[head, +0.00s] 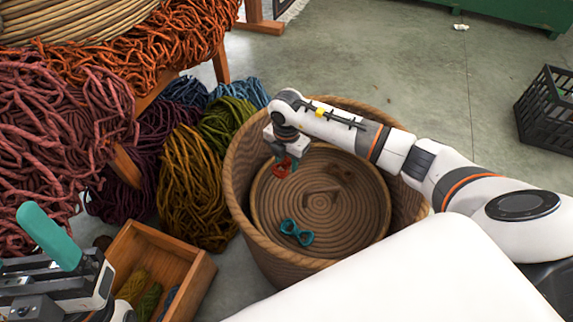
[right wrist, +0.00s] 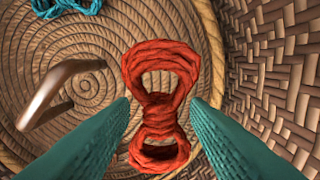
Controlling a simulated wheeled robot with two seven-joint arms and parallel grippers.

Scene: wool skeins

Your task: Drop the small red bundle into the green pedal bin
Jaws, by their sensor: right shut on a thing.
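The small red bundle (head: 281,169) is a figure-eight skein, pinched at its waist, and it hangs in my right gripper (head: 288,162) over the inside of a large wicker basket (head: 246,150). In the right wrist view the red bundle (right wrist: 160,68) sits between the two teal fingers of the gripper (right wrist: 160,112), which is shut on it. My left gripper (head: 55,240) is at the lower left; one teal finger shows, and its opening cannot be made out. I see no green pedal bin in either view.
A teal bundle (head: 296,233) lies in the basket on a coiled round surface with a brown handle (right wrist: 60,88). A wooden box (head: 190,262) and piles of wool (head: 190,185) stand left. A black crate (head: 548,110) and green furniture (head: 520,12) are right.

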